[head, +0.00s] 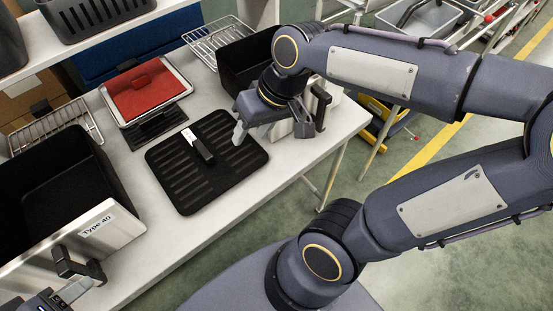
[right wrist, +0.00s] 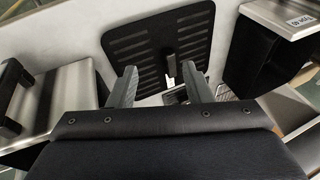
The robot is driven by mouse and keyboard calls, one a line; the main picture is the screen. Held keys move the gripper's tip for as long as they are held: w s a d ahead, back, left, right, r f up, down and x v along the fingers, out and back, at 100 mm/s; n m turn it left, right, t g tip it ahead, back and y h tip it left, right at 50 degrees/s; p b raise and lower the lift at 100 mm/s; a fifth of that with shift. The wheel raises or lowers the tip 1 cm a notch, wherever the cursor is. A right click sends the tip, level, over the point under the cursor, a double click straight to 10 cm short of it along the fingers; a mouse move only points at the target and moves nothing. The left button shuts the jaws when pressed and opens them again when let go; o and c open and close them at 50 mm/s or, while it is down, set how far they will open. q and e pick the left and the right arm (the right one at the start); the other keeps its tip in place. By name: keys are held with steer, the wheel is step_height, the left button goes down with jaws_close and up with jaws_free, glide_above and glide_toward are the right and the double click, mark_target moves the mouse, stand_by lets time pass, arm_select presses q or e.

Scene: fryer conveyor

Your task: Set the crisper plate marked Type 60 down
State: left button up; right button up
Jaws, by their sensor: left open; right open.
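A black slotted crisper plate (head: 182,180) lies flat on the white table. It has a raised black handle (head: 203,150) with a white label too small to read. My right gripper (head: 262,128) is open and empty above the table by the plate's far right edge. In the right wrist view the plate (right wrist: 150,38) lies beyond my right gripper's (right wrist: 157,85) spread fingers, and its handle shows between them, apart from both. My left gripper (head: 62,296) is open at the lower left corner, partly cut off, close to the handle of the basket marked Type 40 (head: 95,232).
A second black-and-steel basket (head: 232,68) stands behind my right gripper. The table's right edge (head: 345,135) is near.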

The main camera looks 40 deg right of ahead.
steer(key=s+f+t, duration=0.2)
steer(key=s, duration=0.5)
steer(key=shift+s+f+m+t, duration=0.15)
steer(key=shift+s+m+t, duration=0.15)
steer(key=shift+s+m, duration=0.1)
steer(key=shift+r, duration=0.2)
